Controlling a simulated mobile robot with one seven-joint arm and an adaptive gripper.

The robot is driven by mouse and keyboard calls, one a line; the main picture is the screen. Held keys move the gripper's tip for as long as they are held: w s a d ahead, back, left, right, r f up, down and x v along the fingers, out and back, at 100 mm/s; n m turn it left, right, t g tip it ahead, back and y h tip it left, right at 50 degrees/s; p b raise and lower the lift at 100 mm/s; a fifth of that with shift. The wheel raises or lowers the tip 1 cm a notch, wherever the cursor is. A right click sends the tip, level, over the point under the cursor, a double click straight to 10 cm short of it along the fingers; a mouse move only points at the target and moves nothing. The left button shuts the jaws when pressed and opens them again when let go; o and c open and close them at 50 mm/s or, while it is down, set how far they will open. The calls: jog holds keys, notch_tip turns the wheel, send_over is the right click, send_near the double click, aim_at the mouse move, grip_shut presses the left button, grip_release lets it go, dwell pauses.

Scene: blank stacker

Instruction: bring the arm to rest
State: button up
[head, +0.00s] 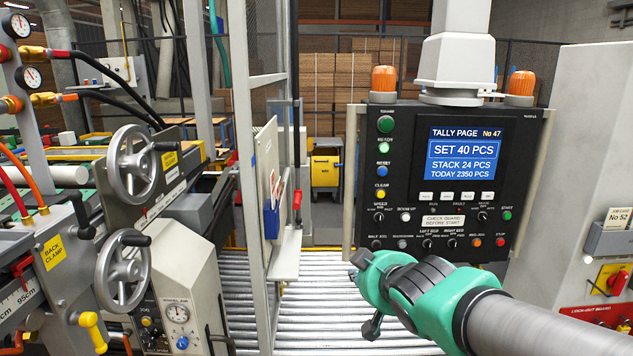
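My arm reaches in from the lower right, with a green and black wrist. My gripper (368,322) is at its far end, in front of the lower left corner of the black control panel (377,200) and above the roller conveyor. The green wrist hides most of the gripper, and only small dark parts show below and left of it. I cannot tell whether its fingers are open or shut, and I see nothing held. A gap to the panel cannot be judged from this view.
The panel carries buttons, knobs and a blue screen (463,161) reading SET 40 PCS, STACK 24 PCS. A grey guard frame (265,230) stands left of the arm. Handwheels (128,268) and hoses crowd the left. A grey cabinet (585,150) stands right. The rollers (320,320) look clear.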

jog(key=s+d+f+m+g+h, duration=0.2)
jog(key=s+d+m+g, duration=0.1)
jog(key=s+d, duration=0.7)
jog(key=s+d+f+m+g, duration=0.1)
jog(key=s+f+m+g, duration=0.1)
jog(key=s, duration=1.4)
jog(key=shift+s+f+g, duration=0.3)
jog(key=shift+f+g, duration=0.3)
jog(key=shift+f, duration=0.3)
